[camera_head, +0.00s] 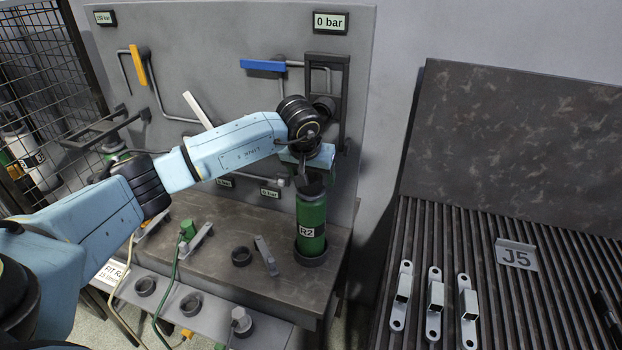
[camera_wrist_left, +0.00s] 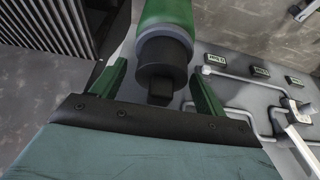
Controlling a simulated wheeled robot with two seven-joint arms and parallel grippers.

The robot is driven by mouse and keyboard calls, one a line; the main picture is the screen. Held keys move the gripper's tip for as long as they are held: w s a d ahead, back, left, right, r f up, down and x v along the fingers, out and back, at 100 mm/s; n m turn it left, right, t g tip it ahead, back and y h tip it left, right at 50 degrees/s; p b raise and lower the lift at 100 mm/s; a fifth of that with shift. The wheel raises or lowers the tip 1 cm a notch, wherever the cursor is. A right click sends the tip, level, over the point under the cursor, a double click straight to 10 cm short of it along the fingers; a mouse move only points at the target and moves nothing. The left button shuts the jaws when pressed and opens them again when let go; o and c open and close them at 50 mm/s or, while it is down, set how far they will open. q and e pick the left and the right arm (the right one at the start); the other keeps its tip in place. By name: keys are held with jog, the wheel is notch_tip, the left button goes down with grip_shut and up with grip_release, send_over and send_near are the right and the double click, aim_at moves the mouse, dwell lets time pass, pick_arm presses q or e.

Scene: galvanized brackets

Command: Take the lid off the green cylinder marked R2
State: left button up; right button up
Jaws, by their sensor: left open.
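The green cylinder marked R2 (camera_head: 311,222) stands upright in a dark ring on the bench below the wall panel. It also shows in the left wrist view (camera_wrist_left: 168,15). Its dark lid (camera_wrist_left: 162,58) sits on its top, with a small black block on the lid's end. My left gripper (camera_head: 307,176) is over the cylinder's top in the head view. In the left wrist view its two green fingers (camera_wrist_left: 158,88) stand open, one on each side of the lid, with gaps between. In the head view the gripper partly hides the lid. My right gripper is not in view.
A "0 bar" display (camera_head: 330,22) and blue-handled valve (camera_head: 263,65) are on the panel behind.

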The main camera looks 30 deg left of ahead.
pick_arm(q)
jog(key=shift+c, duration=0.2)
jog(key=c, duration=1)
jog(key=shift+r, duration=0.1)
